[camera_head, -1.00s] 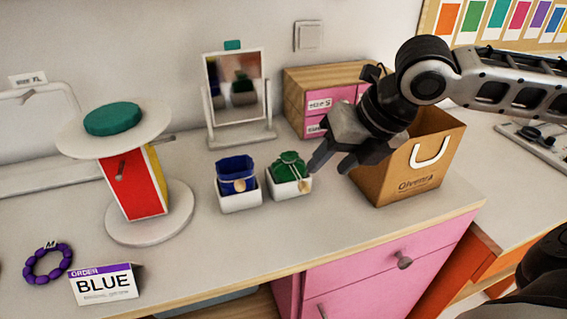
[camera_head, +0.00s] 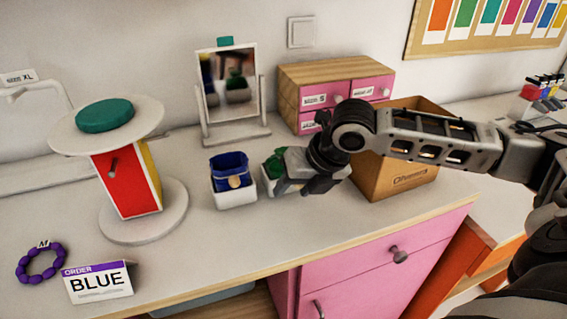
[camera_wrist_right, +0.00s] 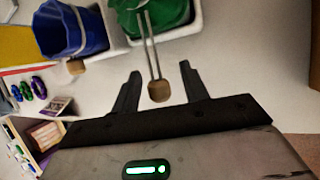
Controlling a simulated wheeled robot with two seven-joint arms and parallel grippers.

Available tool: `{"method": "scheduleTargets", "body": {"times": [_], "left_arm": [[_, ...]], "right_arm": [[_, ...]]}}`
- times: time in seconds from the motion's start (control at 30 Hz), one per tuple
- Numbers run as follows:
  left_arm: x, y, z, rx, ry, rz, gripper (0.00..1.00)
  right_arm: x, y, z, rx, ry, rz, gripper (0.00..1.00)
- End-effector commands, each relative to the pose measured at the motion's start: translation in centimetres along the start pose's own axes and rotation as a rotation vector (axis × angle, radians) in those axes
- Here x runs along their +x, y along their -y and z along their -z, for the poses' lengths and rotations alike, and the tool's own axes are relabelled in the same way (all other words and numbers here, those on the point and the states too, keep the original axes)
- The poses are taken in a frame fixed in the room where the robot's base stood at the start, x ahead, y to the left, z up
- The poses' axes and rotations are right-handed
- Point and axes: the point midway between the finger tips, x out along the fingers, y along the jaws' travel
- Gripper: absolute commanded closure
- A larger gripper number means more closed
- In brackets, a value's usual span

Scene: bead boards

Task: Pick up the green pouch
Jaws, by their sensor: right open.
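The green pouch (camera_head: 276,163) sits in a small white holder (camera_head: 267,182) on the counter, mostly hidden behind my right gripper in the head view. In the right wrist view the green pouch (camera_wrist_right: 165,12) is at the top, with its cords and a tan bead (camera_wrist_right: 159,91) hanging toward me. My right gripper (camera_head: 285,180) is open at the pouch's right side. In the right wrist view its two fingers (camera_wrist_right: 161,86) stand on either side of the bead, with the pouch body beyond the fingertips. I cannot tell whether they touch anything. My left gripper does not show.
A blue pouch (camera_head: 229,168) in its own white box stands just left. A mirror (camera_head: 229,84) and a drawer box (camera_head: 335,90) stand behind.

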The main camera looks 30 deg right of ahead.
Motion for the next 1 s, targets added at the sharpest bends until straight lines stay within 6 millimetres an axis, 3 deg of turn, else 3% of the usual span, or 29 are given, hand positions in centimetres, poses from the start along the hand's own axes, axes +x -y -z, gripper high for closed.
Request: {"method": "scheduleTargets", "body": {"times": [0.17,0.3,0.33,0.67,1.0], "left_arm": [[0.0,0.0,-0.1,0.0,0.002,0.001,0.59],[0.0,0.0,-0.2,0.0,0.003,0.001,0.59],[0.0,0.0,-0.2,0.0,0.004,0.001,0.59],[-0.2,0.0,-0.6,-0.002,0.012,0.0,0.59],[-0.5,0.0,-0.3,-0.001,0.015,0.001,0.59]], "right_arm": [[0.0,0.0,0.0,0.0,0.0,0.0,0.58],[0.0,0.0,0.0,0.0,0.0,0.0,0.97],[0.0,0.0,0.0,0.0,0.0,0.0,1.0],[-0.4,-0.1,-0.2,0.0,0.002,0.0,1.0],[-5.8,-2.1,-2.6,-0.001,0.006,-0.003,1.0]]}}
